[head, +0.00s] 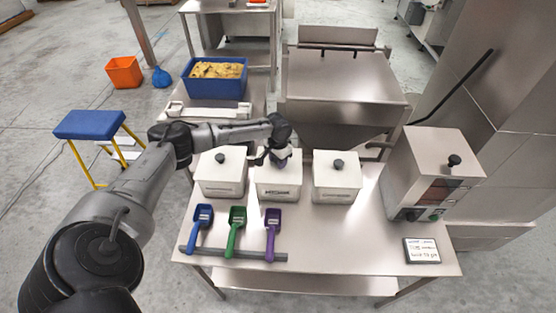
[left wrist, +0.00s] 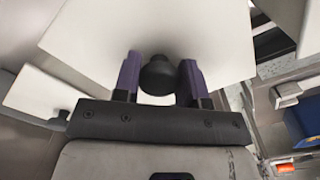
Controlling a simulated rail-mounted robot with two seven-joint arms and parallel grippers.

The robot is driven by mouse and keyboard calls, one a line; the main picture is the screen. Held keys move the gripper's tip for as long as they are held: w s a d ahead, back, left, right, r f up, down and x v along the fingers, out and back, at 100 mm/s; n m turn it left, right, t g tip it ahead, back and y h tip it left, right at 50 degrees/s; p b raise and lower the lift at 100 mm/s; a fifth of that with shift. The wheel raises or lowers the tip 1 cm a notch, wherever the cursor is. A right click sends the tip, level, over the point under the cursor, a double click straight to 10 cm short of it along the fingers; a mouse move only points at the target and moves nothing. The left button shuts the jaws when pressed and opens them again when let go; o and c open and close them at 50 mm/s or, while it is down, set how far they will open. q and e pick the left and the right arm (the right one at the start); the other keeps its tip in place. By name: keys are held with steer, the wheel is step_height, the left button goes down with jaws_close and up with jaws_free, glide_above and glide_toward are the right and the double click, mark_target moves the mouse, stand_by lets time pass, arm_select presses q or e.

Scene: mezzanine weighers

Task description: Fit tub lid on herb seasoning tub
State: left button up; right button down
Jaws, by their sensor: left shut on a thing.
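The middle white tub (head: 279,195) stands on the steel table between two similar tubs; the writing on its front label is too small to read. My left gripper (head: 279,157) is over this tub and hides part of its top. In the left wrist view, the purple fingers of my left gripper (left wrist: 160,76) are shut on the black knob (left wrist: 157,74) of a flat white lid (left wrist: 150,25). I cannot tell whether the lid sits flush on the tub. My right gripper is not in view.
Lidded tubs with black knobs stand to the left (head: 220,182) and right (head: 336,182). Blue (head: 200,222), green (head: 235,224) and purple (head: 272,224) scoops lie in front on a grey rack (head: 232,254). A steel machine (head: 425,165) and a small sign (head: 421,250) are at right.

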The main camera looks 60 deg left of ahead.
arm_select(q)
steer(key=shift+f, duration=0.15)
steer(key=o, duration=0.9)
steer(key=shift+o, duration=0.2)
step_height(320, 180, up, 12)
steer(key=s+d+f+m, duration=0.25)
steer(key=d+f, duration=0.25)
steer(key=d, duration=0.4)
steer(key=s+d+f+m+h, duration=0.15)
steer(key=s+d+f, duration=0.35)
steer(key=d, duration=0.5)
steer(key=s+d+f+m+y, duration=0.1)
steer(key=s+d+f+m, duration=0.15)
steer(key=d+f, duration=0.5)
steer(key=s+d+r+t+h, duration=0.1)
steer(key=s+d+r+t, duration=0.1)
steer(key=s+d, duration=0.65)
steer(key=s+r+n+t+y, duration=0.1)
steer(key=s+r+n, duration=0.1)
steer(key=s, duration=0.6)
steer(key=shift+s+a+r+t+p, duration=0.15)
steer(key=shift+a+r+t+p, duration=0.15)
steer(key=shift+r, duration=0.55)
